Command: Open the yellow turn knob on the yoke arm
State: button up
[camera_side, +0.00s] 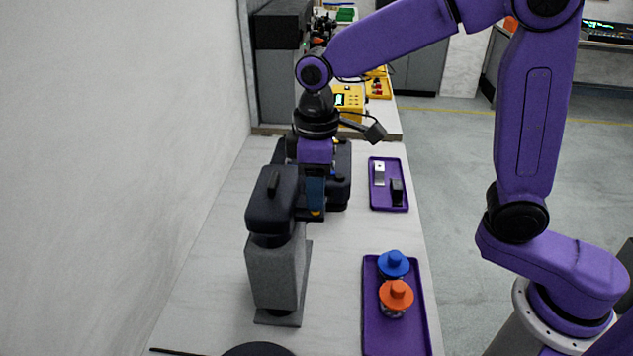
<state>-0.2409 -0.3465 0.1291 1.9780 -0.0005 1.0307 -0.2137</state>
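A black fixture (341,185) stands on the white bench in the middle of the view, partly behind my arm's end. Another dark body (272,205) sits nearer the camera on a grey block stand (276,275). My gripper (315,207) points down between these two, close to the fixture. A small yellow-orange spot shows at its lower end; it may be the turn knob, but it is too small to be sure. The yoke arm cannot be told apart from the dark parts around it. The fingers are too small and dark to show whether they are open or touch anything.
A purple tray (370,335) at the front right holds a blue-capped item (393,264) and an orange-capped item (396,296). A smaller purple tray (379,203) behind holds a silver piece (379,173) and a black piece (397,190).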

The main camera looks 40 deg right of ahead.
jog(key=shift+r, duration=0.1)
notch_tip(320, 180, up, 17)
dwell(0.6)
dwell(0.4)
